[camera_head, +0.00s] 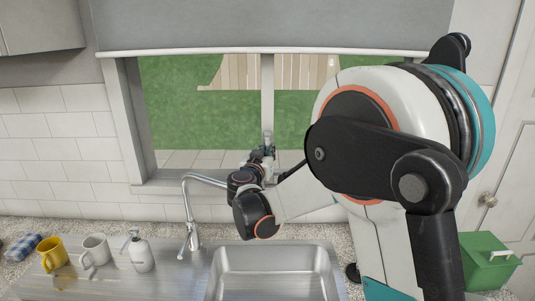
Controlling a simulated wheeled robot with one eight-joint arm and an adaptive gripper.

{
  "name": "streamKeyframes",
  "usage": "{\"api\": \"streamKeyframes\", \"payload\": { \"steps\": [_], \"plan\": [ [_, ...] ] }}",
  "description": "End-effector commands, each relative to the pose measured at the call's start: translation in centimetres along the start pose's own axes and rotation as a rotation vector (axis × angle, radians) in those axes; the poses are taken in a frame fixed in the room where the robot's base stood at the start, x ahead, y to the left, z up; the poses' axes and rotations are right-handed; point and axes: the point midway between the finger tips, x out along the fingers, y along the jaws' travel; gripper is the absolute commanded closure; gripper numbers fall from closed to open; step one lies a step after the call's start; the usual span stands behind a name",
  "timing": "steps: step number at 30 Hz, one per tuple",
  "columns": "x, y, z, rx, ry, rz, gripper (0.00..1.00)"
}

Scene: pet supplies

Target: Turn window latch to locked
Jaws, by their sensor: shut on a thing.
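The window (205,115) is straight ahead behind the sink, with a vertical frame bar (267,90) in its middle. The window latch (268,136) is a small grey piece low on that bar, mostly hidden by my gripper. My gripper (267,149) is at the latch, reached over the sink, and is shut on it. The fingers are small and partly covered by my wrist, so the exact turn of the latch cannot be made out.
A tall faucet (190,215) stands just left of my forearm, over the steel sink (272,252). A soap bottle (140,252), a white mug (95,250) and a yellow mug (52,254) stand at left. A blind (270,25) hangs above. A green box (487,262) is at right.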

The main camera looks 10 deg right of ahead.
Motion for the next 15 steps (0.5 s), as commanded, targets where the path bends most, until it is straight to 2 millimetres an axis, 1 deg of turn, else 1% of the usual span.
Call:
{"api": "streamKeyframes", "payload": {
  "steps": [1, 3, 12, 15],
  "plan": [
    [-0.03, 0.02, 0.07, 0.001, -0.001, 0.000, 0.82],
    [-0.02, 0.01, 0.06, 0.001, -0.001, 0.000, 0.67],
    [-0.01, 0.01, 0.01, 0.000, -0.001, 0.000, 0.67],
    [-0.03, 0.02, -0.38, 0.000, -0.001, 0.000, 0.67]
  ]
}}
